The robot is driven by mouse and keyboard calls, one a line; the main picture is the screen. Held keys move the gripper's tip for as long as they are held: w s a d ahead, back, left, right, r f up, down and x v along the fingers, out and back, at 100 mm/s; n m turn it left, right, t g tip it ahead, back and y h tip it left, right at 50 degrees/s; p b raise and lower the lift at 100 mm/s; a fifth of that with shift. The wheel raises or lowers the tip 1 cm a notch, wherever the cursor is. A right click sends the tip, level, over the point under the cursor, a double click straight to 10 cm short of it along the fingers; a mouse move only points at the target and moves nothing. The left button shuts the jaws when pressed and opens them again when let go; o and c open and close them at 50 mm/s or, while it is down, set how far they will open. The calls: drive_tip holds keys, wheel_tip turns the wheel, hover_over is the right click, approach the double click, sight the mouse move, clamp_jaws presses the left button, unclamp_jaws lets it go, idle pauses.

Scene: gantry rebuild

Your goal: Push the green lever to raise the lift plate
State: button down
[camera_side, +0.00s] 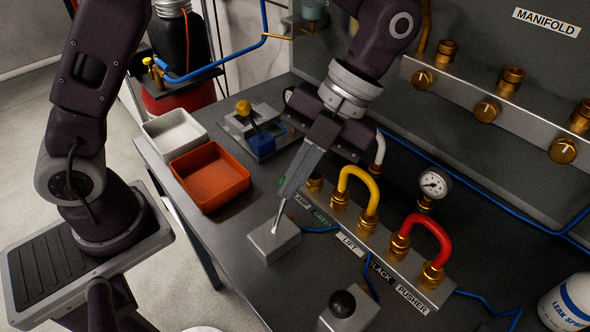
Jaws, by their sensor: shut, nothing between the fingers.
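The green lever's grey base block (266,243) sits on the dark bench, and its thin metal rod (278,219) rises from it, tilted slightly right. A small patch of green (281,181) shows at the edge of my fingers; most of the knob is hidden. My gripper (287,190) is shut and reaches down to the top of the rod. I cannot tell whether it touches the lever. A grey fixture (268,145) with a blue block and a yellow ball stands farther back; I cannot tell which part is the lift plate.
A black-knobbed lever (342,304) stands at the front. A manifold block (381,252) with a yellow hose (352,173) and a red hose (432,226) runs to the right. An orange tray (210,177) and a white tray (174,133) sit left. Bare bench lies between.

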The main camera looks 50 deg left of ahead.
drive_tip(key=s+d+v, duration=0.1)
drive_tip(key=d+v, duration=0.1)
drive_tip(key=v, duration=0.9)
drive_tip(key=s+a+r+n+t, duration=0.25)
drive_tip(key=a+r+n, duration=0.2)
drive_tip(key=n, duration=0.25)
drive_tip(key=s+a+f+n+t, duration=0.2)
drive_tip(key=s+a+n+t, duration=0.2)
drive_tip(key=n, duration=0.7)
drive_tip(key=s+a+f+n+t+h, duration=0.1)
drive_tip(key=s+a+f+n+t, duration=0.2)
drive_tip(key=n, duration=0.9)
drive_tip(key=s+a+t, duration=0.2)
drive_tip(key=s+a, duration=0.2)
drive_tip(key=a, duration=0.1)
drive_tip(key=shift+a+h, duration=0.25)
drive_tip(key=shift+h, duration=0.05)
